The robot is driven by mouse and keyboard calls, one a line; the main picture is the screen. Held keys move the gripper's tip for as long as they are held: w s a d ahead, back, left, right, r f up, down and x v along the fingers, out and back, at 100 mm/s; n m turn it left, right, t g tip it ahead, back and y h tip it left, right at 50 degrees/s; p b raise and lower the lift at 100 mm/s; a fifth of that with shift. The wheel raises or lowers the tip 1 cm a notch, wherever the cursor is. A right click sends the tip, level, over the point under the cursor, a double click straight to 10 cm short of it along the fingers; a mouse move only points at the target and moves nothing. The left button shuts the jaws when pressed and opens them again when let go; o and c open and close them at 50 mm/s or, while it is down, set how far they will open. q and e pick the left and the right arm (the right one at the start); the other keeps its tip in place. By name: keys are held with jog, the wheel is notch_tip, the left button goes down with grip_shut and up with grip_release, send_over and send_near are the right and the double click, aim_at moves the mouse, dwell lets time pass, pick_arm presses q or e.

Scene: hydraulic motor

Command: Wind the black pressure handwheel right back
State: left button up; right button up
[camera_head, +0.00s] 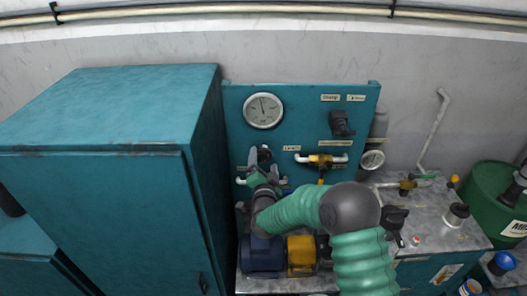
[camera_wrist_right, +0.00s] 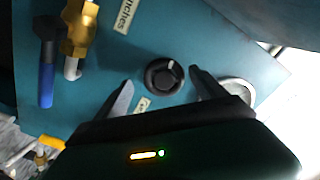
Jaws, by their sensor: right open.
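The black handwheel (camera_wrist_right: 164,77) is a round knob with a white mark on its face, seen in the right wrist view against the teal panel (camera_wrist_right: 215,50). My right gripper (camera_wrist_right: 160,76) is open, with one dark finger on each side of the handwheel. Gaps show between the fingers and the rim, and I cannot tell how deep they reach. In the head view my right gripper (camera_head: 262,157) is at the lower left of the panel, and the handwheel is not discernible behind it. My left gripper is not in view.
A large teal cabinet (camera_head: 105,200) stands close left of my right gripper. A white dial gauge (camera_head: 263,110) sits above it, and a brass valve (camera_head: 322,160) to its right. A blue motor (camera_head: 262,254) lies below. A green drum (camera_head: 490,200) stands far right.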

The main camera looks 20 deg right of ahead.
jog(key=shift+w+r, duration=0.2)
jog(key=shift+w, duration=0.55)
jog(key=shift+w+d+r+p, duration=0.1)
jog(key=shift+w+p, duration=0.2)
jog(key=shift+r, duration=0.1)
jog(key=shift+w+d, duration=0.15)
jog(key=shift+d, duration=0.05)
jog(key=shift+c, duration=0.2)
jog(key=shift+w+d+f, duration=0.1)
jog(key=shift+d+f, duration=0.05)
jog(key=shift+f, duration=0.05)
jog(key=c, duration=0.5)
jog(key=shift+a, duration=0.2)
jog(key=c, duration=0.8)
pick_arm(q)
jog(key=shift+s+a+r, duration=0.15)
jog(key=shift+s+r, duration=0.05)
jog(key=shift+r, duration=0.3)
pick_arm(e)
jog(key=shift+f, duration=0.1)
jog(key=shift+c, duration=0.2)
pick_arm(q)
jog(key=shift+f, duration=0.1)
